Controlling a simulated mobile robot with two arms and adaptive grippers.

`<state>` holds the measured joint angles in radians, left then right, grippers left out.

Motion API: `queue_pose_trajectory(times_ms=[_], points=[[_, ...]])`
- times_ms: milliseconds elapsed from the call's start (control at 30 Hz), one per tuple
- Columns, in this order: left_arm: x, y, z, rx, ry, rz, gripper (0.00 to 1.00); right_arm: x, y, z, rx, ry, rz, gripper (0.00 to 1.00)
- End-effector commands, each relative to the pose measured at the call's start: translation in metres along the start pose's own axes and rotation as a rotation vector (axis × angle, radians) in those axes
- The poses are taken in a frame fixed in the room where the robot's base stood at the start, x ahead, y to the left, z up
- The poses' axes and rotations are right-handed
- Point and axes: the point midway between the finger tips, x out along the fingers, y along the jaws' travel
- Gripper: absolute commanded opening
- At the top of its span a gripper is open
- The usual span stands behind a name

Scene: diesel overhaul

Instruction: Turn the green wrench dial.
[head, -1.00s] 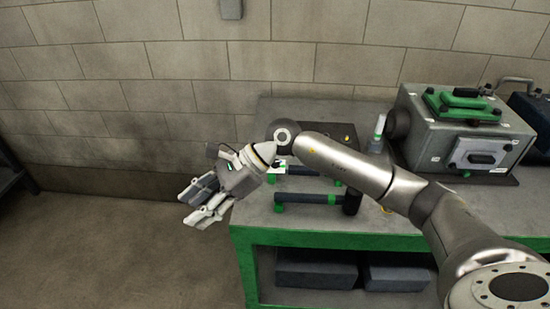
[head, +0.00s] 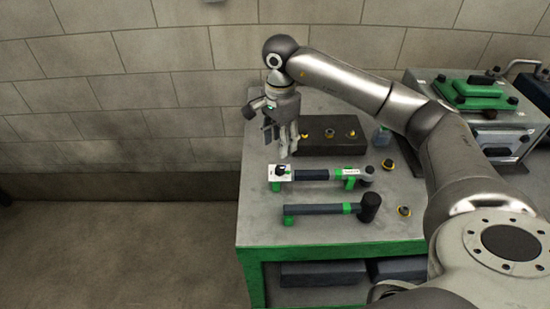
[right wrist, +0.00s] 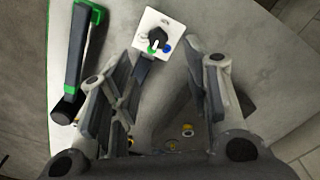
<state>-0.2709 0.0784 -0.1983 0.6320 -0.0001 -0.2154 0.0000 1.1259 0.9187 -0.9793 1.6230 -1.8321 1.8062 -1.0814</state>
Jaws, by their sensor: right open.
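The wrench (head: 318,175) lies across the bench with a dark handle and green parts. At its left end is a white plate with a black dial knob (head: 281,170). In the right wrist view the plate (right wrist: 150,22) shows near the top, with a small green mark and a blue spot beside the dark knob (right wrist: 157,40). My right gripper (head: 284,151) is open and empty, pointing down just behind the dial, apart from it. My left gripper is not in view.
A hammer (head: 325,209) with green parts lies in front of the wrench. A dark block (head: 328,148) with yellow-topped pieces stands behind it. Loose yellow-and-black parts (head: 403,211) lie to the right. A grey-green case (head: 478,110) stands at the back right. The bench's left front is clear.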

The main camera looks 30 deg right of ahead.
Motion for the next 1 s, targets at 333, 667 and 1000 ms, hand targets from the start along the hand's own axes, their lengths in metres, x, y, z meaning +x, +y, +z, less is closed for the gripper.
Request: queue_pose_trajectory(times_ms=[333, 667, 1000], points=[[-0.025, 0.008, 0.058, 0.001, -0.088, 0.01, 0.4, 0.064, 0.002, 0.001, 0.0, -0.002, 0.005, 0.44], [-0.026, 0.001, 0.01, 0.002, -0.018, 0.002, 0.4, 0.09, 0.001, 0.001, 0.0, -0.003, -0.001, 0.44], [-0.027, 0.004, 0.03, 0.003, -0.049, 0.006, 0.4, 0.09, 0.0, 0.001, 0.0, -0.003, -0.001, 0.29]])
